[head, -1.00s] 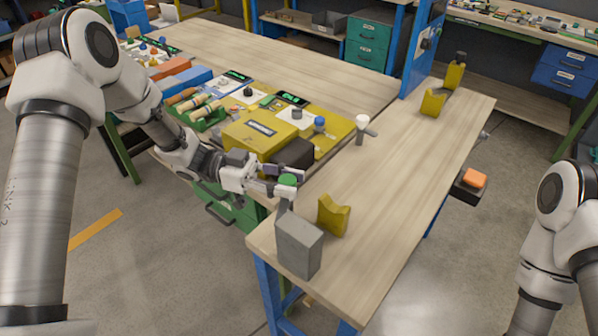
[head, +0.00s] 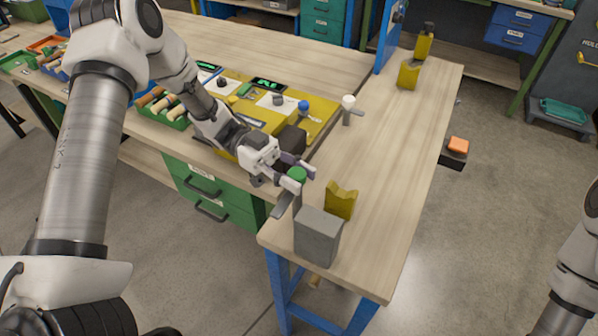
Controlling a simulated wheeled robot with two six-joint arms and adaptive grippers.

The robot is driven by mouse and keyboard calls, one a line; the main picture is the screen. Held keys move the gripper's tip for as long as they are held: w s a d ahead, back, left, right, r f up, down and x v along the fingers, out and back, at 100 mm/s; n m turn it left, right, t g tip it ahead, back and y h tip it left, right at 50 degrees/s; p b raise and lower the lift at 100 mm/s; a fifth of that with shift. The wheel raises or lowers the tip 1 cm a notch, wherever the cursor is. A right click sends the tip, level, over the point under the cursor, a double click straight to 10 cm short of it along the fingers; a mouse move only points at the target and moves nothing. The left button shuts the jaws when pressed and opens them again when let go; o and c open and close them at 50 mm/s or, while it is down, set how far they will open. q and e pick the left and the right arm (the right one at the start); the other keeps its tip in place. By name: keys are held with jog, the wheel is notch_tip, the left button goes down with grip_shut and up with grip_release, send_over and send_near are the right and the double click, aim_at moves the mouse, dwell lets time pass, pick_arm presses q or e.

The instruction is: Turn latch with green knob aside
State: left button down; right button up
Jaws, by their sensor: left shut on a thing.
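The green knob (head: 297,174) tops a grey post beside the grey block (head: 317,238) at the near end of the wooden bench. A flat grey latch arm (head: 280,207) sticks out to the lower left below the knob, past the bench edge. My left gripper (head: 299,170) reaches in from the left and is shut on the green knob, its fingers partly hiding it. My right gripper is out of view; only part of that arm shows at the right edge.
A yellow V-shaped rest (head: 341,202) stands just right of the knob. A white-knobbed post (head: 348,106) stands farther back, and another yellow rest (head: 409,75) stands at the far end. The bench middle (head: 385,150) is clear. An orange button (head: 458,145) is off the right edge.

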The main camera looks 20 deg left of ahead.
pick_arm(q)
jog(key=c, duration=0.7)
grip_release()
jog(key=v, duration=1.2)
jog(key=shift+f, duration=0.1)
